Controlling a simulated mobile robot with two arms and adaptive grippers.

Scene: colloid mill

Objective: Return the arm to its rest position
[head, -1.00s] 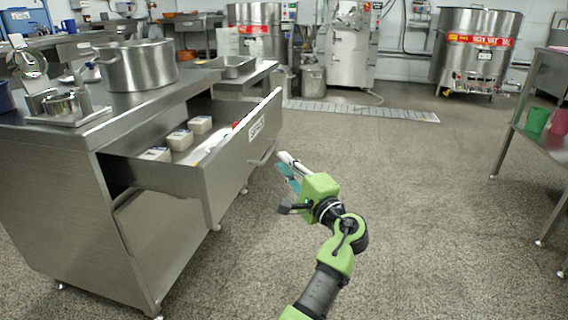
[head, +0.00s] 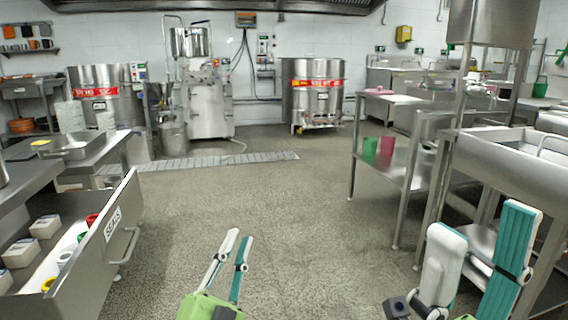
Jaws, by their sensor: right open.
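My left gripper (head: 239,235) is at the bottom centre of the head view, over the speckled floor. Its white and teal fingers point away from me, apart, with nothing between them. My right gripper (head: 484,215) is at the lower right, close to the camera. Its white and teal fingers stand wide apart and empty, in front of the steel sink unit; whether it touches the unit cannot be told. Most of both arms is out of the frame.
An open steel drawer (head: 122,215) with a label juts out at left, holding white boxes and coloured rings. The floor (head: 270,195) between is clear.

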